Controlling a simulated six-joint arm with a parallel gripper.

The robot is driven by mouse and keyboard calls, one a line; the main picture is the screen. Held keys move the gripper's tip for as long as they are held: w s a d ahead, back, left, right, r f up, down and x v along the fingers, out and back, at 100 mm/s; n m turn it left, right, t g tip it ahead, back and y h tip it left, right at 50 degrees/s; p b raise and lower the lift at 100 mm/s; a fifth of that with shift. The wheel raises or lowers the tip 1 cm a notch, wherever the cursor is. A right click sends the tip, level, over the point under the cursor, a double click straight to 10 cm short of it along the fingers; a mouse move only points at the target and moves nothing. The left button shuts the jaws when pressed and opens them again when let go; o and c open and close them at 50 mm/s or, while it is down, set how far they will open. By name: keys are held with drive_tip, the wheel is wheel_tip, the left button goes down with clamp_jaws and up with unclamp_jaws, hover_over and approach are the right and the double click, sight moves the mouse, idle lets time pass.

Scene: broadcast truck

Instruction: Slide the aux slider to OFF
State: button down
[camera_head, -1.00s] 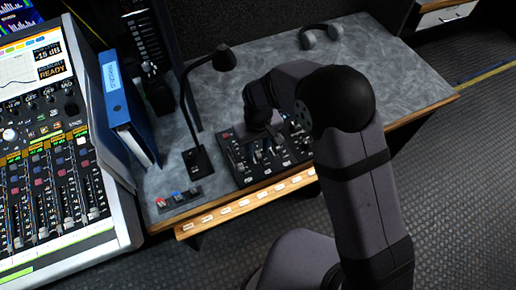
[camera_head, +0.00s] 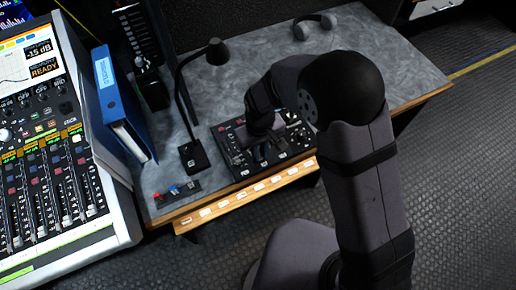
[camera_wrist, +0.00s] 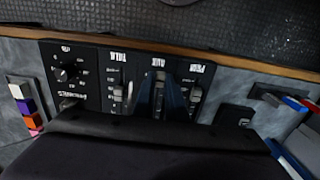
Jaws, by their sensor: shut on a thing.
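The black control panel (camera_head: 228,160) lies on the grey desk, and my gripper (camera_head: 262,145) is down over its middle. In the wrist view the panel appears upside down, with several labelled slider columns. The aux slider (camera_wrist: 159,92) is the middle column under the label AUX. My gripper (camera_wrist: 160,100) is shut on its knob, with one finger on each side. The knob is mostly hidden between the fingers. Other sliders stand close on both sides, one with a grey knob (camera_wrist: 119,96) at left. The OFF marking cannot be read.
A gooseneck lamp (camera_head: 193,154) stands just left of the panel, with a blue binder (camera_head: 118,100) beyond it. A small block with coloured buttons (camera_head: 176,192) sits near the desk's front edge. Headphones (camera_head: 316,24) lie at the back right. The desk's right side is clear.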

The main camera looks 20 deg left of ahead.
sight(260, 157)
drive_tip(key=shift+s+d, duration=0.15)
drive_tip(key=c, duration=1.8)
unclamp_jaws()
drive_tip(key=shift+o, duration=0.2)
drive_tip(key=shift+r+b, duration=0.35)
drive_tip(key=shift+r, duration=3.35)
